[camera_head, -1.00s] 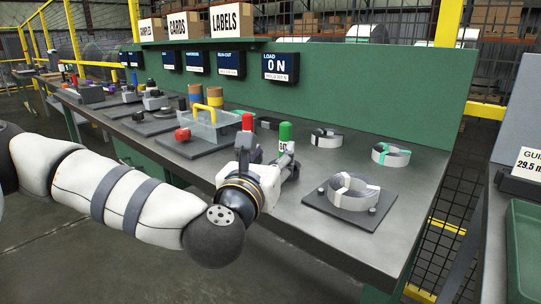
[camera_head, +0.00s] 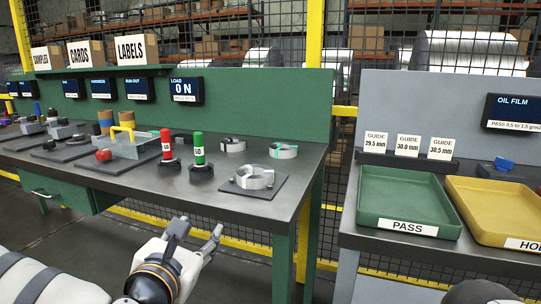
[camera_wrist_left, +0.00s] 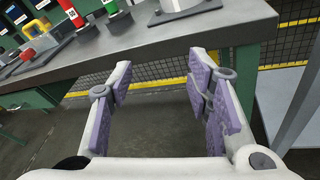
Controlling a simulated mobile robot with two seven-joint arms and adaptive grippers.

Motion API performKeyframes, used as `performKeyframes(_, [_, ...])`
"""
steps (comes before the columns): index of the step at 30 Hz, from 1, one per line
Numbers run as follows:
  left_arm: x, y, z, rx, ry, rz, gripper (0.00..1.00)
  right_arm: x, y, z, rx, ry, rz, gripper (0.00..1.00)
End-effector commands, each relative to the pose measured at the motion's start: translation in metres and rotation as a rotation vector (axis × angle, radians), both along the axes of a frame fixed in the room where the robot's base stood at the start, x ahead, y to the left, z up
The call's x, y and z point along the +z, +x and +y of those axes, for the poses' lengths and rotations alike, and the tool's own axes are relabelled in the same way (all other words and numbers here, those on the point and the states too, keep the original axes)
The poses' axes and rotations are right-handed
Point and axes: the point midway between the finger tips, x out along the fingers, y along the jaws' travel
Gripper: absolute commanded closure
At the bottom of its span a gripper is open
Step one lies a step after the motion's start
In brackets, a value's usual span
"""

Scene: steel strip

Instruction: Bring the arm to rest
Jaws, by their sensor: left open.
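My left gripper (camera_head: 199,238) is open and empty in the head view, below and in front of the front edge of the green bench (camera_head: 120,178). In the left wrist view its two purple-padded fingers (camera_wrist_left: 163,95) stand wide apart, with only dark floor between them. My left arm comes in from the lower left. A dark rounded part shows at the bottom right edge of the head view; I cannot tell what it is. My right gripper does not show.
On the bench stand a red cylinder (camera_head: 166,145), a green cylinder (camera_head: 199,149) and a strip coil on a dark plate (camera_head: 268,190). To the right, a second table bears a green PASS tray (camera_head: 371,220) and a yellow tray (camera_head: 456,221). A floor gap separates the tables.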

Motion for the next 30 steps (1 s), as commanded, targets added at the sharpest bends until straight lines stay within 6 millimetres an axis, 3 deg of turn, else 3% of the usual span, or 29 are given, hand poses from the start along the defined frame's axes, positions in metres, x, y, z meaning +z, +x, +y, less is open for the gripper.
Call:
performKeyframes(3, [-0.072, -0.042, -0.033, -0.217, 0.313, 0.145, 0.55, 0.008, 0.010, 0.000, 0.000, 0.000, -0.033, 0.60])
performKeyframes(5, [-0.112, -0.072, -0.045, -0.356, 0.485, 0.216, 0.55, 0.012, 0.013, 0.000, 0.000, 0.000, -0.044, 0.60])
performKeyframes(7, [-0.159, -0.117, -0.053, -0.550, 0.694, 0.294, 0.55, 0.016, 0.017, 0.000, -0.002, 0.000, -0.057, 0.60])
performKeyframes(10, [-0.219, -0.195, -0.050, -0.883, 0.990, 0.379, 0.55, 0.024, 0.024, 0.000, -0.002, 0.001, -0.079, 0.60])
performKeyframes(13, [-0.263, -0.281, -0.026, -1.266, 1.251, 0.423, 0.55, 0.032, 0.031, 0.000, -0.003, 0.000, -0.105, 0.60])
performKeyframes(15, [-0.280, -0.337, 0.000, -1.544, 1.394, 0.424, 0.55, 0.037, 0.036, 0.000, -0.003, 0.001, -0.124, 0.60])
performKeyframes(18, [-0.289, -0.401, 0.041, -1.899, 1.519, 0.393, 0.55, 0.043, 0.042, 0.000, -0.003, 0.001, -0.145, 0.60])
performKeyframes(21, [-0.287, -0.440, 0.071, -2.149, 1.568, 0.350, 0.55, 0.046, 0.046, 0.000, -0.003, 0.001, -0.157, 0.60])
performKeyframes(24, [-0.285, -0.457, 0.086, -2.270, 1.578, 0.323, 0.55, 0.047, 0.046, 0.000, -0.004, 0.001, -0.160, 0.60])
performKeyframes(30, [-0.286, -0.460, 0.089, -2.292, 1.576, 0.316, 0.55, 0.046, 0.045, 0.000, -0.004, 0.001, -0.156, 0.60])
